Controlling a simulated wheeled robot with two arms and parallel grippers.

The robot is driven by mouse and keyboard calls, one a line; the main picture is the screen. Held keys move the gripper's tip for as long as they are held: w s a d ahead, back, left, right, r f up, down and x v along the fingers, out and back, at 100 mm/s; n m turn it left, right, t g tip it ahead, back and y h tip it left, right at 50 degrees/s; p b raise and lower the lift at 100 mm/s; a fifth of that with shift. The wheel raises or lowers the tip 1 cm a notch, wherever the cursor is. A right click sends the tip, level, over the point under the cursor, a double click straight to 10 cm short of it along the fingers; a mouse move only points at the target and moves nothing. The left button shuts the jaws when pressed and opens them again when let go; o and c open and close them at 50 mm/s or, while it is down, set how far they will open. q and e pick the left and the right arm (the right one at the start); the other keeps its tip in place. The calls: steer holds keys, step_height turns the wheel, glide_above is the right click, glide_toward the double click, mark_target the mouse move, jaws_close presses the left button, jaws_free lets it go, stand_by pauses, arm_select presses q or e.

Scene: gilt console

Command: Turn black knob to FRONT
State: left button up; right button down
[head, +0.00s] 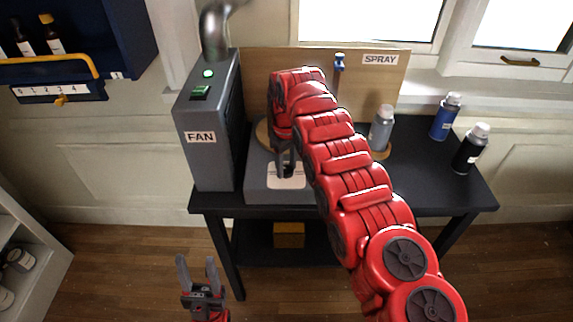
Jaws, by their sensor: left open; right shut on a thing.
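The black knob (288,171) sits low on the front of a grey box, by a white label plate (287,182) whose lettering is too small to read. My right gripper (286,162) points down and is shut on the knob, hiding much of it, so I cannot tell which way the knob points. My red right arm covers the right part of the grey box (262,184). My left gripper (198,275) is open and empty, low in front of the black table (425,198), with its fingers pointing up.
A grey FAN unit (212,158) with a lit green light stands left of the box. A tan SPRAY board (390,84) stands behind. A grey can (381,128), a blue can (445,117) and a black can (470,149) stand at right. The table's front right is clear.

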mark_target(287, 169)
steer(key=n, duration=0.5)
steer(key=shift+n, duration=0.4)
stand_by(0.4)
steer(key=shift+c, duration=1.8)
jaws_free()
steer(key=shift+r, duration=0.6)
step_height(287, 169, up, 16)
steer(key=p, duration=1.5)
steer(key=shift+r+p, duration=0.15)
steer(key=shift+p, duration=0.15)
